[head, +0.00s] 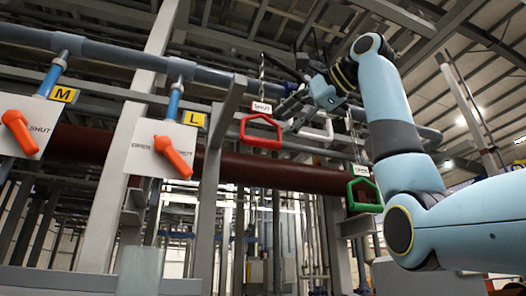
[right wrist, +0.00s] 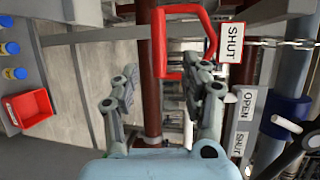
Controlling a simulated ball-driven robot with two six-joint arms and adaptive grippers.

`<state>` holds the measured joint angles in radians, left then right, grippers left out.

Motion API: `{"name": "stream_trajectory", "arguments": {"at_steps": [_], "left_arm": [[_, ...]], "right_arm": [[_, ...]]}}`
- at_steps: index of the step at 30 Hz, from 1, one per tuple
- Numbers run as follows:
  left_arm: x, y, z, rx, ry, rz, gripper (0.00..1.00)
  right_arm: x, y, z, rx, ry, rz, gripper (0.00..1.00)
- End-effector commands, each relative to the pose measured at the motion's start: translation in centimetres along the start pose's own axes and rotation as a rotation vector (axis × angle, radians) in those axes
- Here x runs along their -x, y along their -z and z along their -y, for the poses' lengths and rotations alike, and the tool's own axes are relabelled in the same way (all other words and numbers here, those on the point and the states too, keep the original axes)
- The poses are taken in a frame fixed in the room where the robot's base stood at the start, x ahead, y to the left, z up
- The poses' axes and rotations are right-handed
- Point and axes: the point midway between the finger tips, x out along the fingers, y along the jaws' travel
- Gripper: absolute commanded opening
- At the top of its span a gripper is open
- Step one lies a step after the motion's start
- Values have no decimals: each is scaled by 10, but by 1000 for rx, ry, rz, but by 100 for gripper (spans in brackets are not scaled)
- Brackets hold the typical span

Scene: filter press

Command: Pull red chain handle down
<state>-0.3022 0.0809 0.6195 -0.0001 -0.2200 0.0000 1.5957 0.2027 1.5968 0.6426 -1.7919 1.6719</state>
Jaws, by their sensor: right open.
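The red chain handle (head: 261,143) is a loop hanging from a chain (head: 262,68), with a white SHUT tag (head: 262,107) above it. My right gripper (head: 288,106) is raised just right of the tag and a little above the handle's lower bar. In the right wrist view the red handle (right wrist: 159,45) lies ahead of the open fingers of my right gripper (right wrist: 165,88), toward the right finger. The fingers hold nothing; whether one touches the handle I cannot tell. The SHUT tag also shows there (right wrist: 231,42). My left gripper is not in view.
A green handle (head: 365,206) hangs lower right, near my right arm. A white handle (head: 318,135) is close behind the gripper. Two orange levers (head: 18,132) (head: 173,157) sit on plates at left. A dark red pipe (head: 225,166) runs behind. A red bin (right wrist: 30,112) shows in the wrist view.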

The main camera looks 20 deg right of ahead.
Motion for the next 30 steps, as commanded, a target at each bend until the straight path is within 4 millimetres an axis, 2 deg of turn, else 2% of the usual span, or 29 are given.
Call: {"name": "stream_trajectory", "arguments": {"at_steps": [9, 15, 21, 28, 30], "left_arm": [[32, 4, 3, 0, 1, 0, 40], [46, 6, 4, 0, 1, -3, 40], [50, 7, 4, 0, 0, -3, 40], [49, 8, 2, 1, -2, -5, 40], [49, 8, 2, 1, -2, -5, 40]], "right_arm": [[-60, 0, 3, -4, -7, 2, 46], [-91, 0, 2, -2, -4, 1, 46], [-103, 1, -1, -2, -3, -1, 46], [-104, 1, -2, -1, -3, -1, 46], [-104, 1, -2, -1, -3, -1, 37]]}}
